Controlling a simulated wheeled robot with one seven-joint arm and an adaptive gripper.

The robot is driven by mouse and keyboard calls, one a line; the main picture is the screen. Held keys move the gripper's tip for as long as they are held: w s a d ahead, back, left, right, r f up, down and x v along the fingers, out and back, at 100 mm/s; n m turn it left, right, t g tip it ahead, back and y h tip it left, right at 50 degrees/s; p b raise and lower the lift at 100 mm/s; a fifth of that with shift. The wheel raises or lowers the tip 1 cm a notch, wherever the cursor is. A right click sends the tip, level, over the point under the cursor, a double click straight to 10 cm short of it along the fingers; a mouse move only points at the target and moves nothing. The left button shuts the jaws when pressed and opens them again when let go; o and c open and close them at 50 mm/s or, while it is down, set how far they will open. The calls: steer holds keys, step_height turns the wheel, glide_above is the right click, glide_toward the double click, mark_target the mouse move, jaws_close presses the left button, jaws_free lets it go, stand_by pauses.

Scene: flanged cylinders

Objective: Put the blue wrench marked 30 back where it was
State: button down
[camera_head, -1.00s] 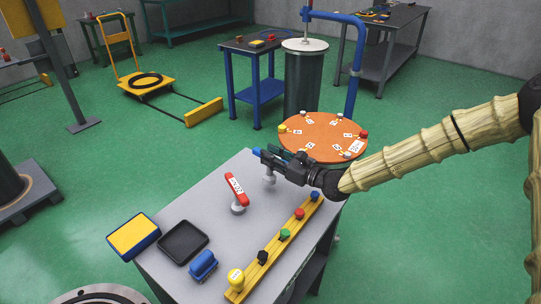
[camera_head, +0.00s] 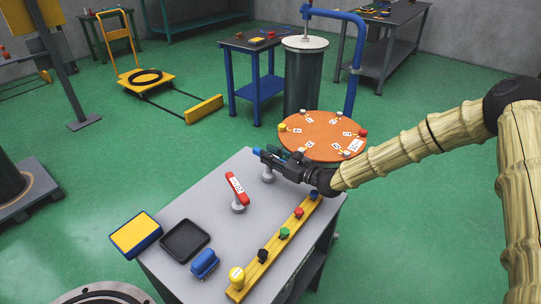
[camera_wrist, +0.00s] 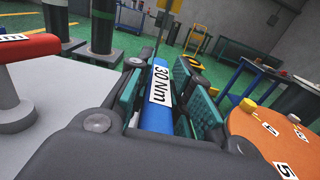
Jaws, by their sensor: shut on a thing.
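The blue wrench (camera_wrist: 158,112), with a white label reading 30 Nm, lies between the teal pads of my gripper (camera_wrist: 158,95) in the wrist view. My gripper (camera_head: 272,158) is shut on it over the far right part of the grey table (camera_head: 215,213). The wrench's blue tip (camera_head: 257,151) sticks out to the left of the jaws. A pale grey stand (camera_head: 268,174) is just below the jaws; whether the wrench touches it I cannot tell. A red wrench (camera_head: 236,185) with a white label rests on a similar stand nearby, to the left.
A yellow rack (camera_head: 272,250) with several coloured knobs runs along the table's right edge. A black tray (camera_head: 185,240), a blue brush-like item (camera_head: 204,264) and a yellow-topped blue box (camera_head: 136,234) are at the left. An orange round plate (camera_head: 322,150) stands behind the table.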

steer(key=shift+f, duration=0.1)
steer(key=c, duration=1.3)
jaws_free()
steer(key=shift+f, duration=0.1)
steer(key=shift+s+d+f, duration=0.1)
steer(key=shift+s+d, duration=0.1)
steer(key=shift+d, duration=0.1)
steer(key=b+v, duration=0.3)
steer(key=v, duration=0.8)
steer(key=shift+d, duration=0.25)
steer(key=shift+w, duration=0.1)
